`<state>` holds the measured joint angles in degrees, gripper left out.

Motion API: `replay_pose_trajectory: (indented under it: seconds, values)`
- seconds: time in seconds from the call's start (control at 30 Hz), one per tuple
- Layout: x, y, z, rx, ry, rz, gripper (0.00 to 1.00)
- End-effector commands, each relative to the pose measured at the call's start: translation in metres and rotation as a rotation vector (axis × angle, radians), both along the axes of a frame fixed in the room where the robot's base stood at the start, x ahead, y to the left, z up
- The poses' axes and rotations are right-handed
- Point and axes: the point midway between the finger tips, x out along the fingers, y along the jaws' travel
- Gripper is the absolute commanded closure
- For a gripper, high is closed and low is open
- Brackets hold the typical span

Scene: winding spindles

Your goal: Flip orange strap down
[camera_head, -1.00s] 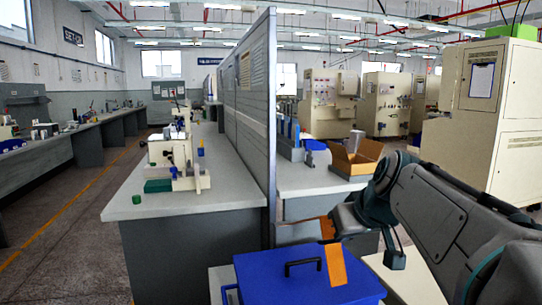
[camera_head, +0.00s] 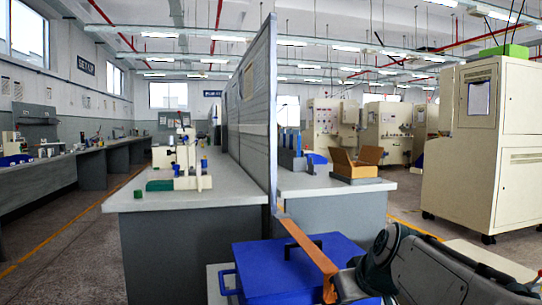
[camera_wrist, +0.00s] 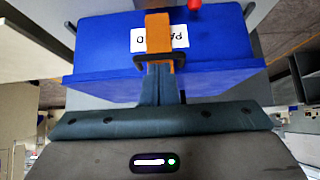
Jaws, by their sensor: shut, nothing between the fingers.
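The orange strap (camera_head: 308,245) runs slantwise over the blue box (camera_head: 262,262) in the head view. Its far end sticks out past the lid's back edge, and its near end bends down by my gripper. In the wrist view the strap (camera_wrist: 158,38) crosses a white label (camera_wrist: 180,37) and meets the black handle (camera_wrist: 153,58). My gripper (camera_wrist: 160,72) is shut and empty, its fingers close to the handle and the strap's lower part. Whether they touch the strap I cannot tell. In the head view my forearm hides the box's right side.
A grey workbench (camera_head: 190,197) with a cream winding machine (camera_head: 185,165) stands behind the box. A second bench with an open cardboard box (camera_head: 357,163) is to its right, past a tall partition (camera_head: 262,110). A red knob (camera_wrist: 194,4) shows beyond the box in the wrist view.

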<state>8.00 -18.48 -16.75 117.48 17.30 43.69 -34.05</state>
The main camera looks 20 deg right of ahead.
Motion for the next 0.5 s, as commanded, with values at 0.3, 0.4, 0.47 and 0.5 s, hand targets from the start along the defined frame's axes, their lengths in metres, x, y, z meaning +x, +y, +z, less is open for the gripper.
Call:
replay_pose_trajectory:
  seconds: [0.3,0.4,0.47,0.5]
  values:
    - [0.005,0.000,-0.041,-0.001,0.001,-0.001,1.00]
    - [0.006,0.000,-0.045,-0.001,0.000,0.001,1.00]
    - [0.006,0.000,-0.046,-0.001,0.000,0.001,1.00]
    - [0.006,0.000,-0.047,-0.001,0.000,0.001,1.00]
